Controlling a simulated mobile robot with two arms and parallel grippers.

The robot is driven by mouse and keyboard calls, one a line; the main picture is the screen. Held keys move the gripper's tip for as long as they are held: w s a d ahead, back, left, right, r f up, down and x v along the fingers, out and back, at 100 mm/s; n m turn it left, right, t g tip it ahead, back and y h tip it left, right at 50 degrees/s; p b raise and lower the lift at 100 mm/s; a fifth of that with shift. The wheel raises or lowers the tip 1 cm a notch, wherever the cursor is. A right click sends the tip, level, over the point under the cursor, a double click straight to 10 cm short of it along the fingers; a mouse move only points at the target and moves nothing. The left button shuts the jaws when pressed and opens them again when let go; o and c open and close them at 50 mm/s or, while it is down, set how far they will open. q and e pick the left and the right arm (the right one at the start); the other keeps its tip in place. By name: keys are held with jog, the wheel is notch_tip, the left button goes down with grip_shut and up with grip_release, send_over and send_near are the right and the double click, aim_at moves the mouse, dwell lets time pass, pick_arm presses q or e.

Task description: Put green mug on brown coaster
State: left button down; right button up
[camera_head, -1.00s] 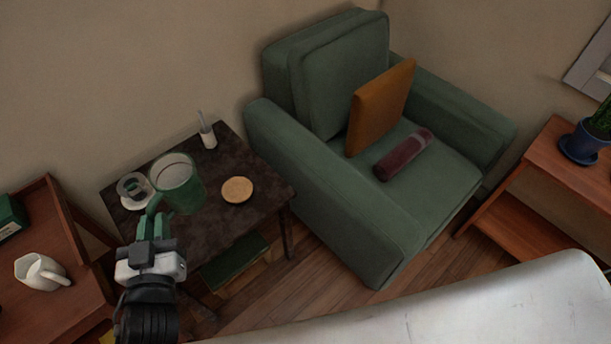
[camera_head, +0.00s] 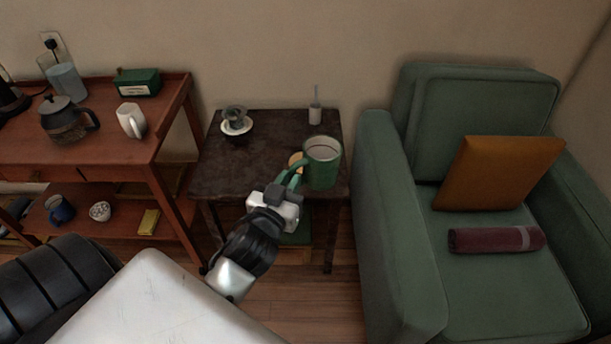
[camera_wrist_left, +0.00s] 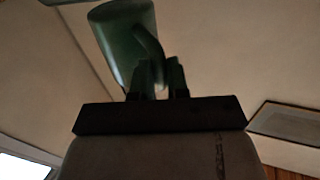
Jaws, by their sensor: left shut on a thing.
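The green mug (camera_head: 323,170) is upright in the head view, over the right front part of the dark side table (camera_head: 230,178). My left gripper (camera_head: 291,184) is shut on its handle, coming from the lower left. In the left wrist view the mug (camera_wrist_left: 120,38) shows beyond the fingers (camera_wrist_left: 158,80), which close around the handle. The round brown coaster (camera_head: 295,160) lies on the table, partly hidden by the mug and its handle. The mug looks raised above the tabletop, but its height is hard to tell. My right gripper is not in view.
A small cup on a white saucer (camera_head: 236,128) sits at the table's back left. A thin-necked container (camera_head: 315,113) stands at the back right. A green armchair (camera_head: 385,215) stands close on the right. A wooden shelf (camera_head: 165,140) with a white pitcher (camera_head: 131,120) is on the left.

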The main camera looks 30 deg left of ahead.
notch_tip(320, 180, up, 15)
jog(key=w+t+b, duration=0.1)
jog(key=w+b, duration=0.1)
jog(key=b, duration=0.7)
pick_arm(q)
jog(key=w+a+f+y+b, duration=0.1)
jog(key=w+a+f, duration=0.3)
jog(key=a+f, duration=0.1)
jog(key=w+a+f+n+y+b, duration=0.1)
jog(key=w+a+f, duration=0.3)
jog(key=a+f, duration=0.1)
jog(key=w+a+f+n+b, duration=0.1)
jog(key=w+a+f+b, duration=0.1)
jog(key=w+a+f, duration=0.2)
jog(key=shift+w+a+f+g+y, duration=0.2)
jog(key=shift+w+f, duration=0.1)
jog(key=shift+f, duration=0.5)
jog(key=shift+w+a+f+g+y, duration=0.1)
jog(key=shift+w+a+f+y, duration=0.15)
jog(key=shift+f, duration=0.7)
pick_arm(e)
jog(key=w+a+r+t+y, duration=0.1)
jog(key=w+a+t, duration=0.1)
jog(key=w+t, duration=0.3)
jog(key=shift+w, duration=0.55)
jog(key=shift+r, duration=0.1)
